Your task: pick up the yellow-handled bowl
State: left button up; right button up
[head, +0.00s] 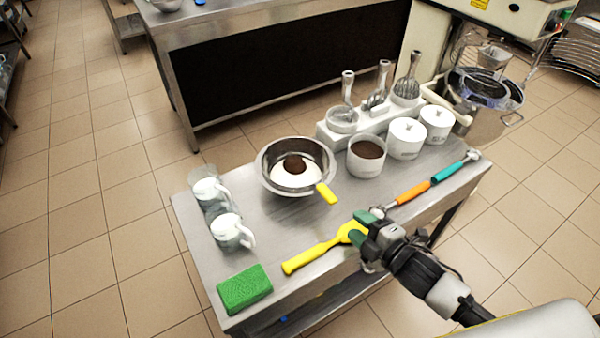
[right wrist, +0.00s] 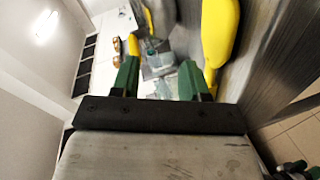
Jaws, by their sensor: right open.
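The yellow-handled bowl (head: 318,157) is a round metal bowl standing upright near the middle of the steel table in the head view. It holds white powder with a brown heap on top. Its yellow handle (head: 327,193) points to the front right. My right gripper (head: 361,228) has green fingertips and is open, in front and to the right of the handle, apart from it. It is close to the head of a yellow spatula (head: 318,252). The open fingers also show in the right wrist view (right wrist: 160,75), with nothing clearly held between them. My left gripper is not in view.
A brown-filled tub (head: 366,157), white lidded jars (head: 406,138) and a whisk holder (head: 352,131) stand behind right.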

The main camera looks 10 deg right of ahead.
aim_at(327, 190)
jog(key=n+y, duration=0.1)
jog(key=d+r+n+y, duration=0.1)
jog(key=n, duration=0.1)
jog(key=w+n, duration=0.1)
jog(key=shift+w+d+r+y, duration=0.1)
jog(key=shift+d+r+y, duration=0.1)
jog(key=shift+r+y, duration=0.15)
jog(key=shift+d+r+n+y, duration=0.2)
jog(key=shift+n+y, duration=0.35)
jog(key=shift+n, duration=0.25)
jog(key=shift+r+n, duration=0.2)
jog(key=shift+n, duration=0.1)
jog(key=p+x, duration=0.1)
jog(key=x, duration=0.4)
jog(key=shift+w+a+r, duration=0.1)
jog(key=shift+w+a, duration=0.05)
jog(key=shift+a, duration=0.05)
jog(key=x, duration=0.1)
jog(key=p+x, duration=0.1)
jog(key=x, duration=0.2)
jog(key=shift+a+p, duration=0.3)
jog(key=shift+a, duration=0.3)
jog(key=shift+w+a, duration=0.15)
jog(key=shift+w, duration=0.1)
grip_shut()
jog(key=shift+r, duration=0.1)
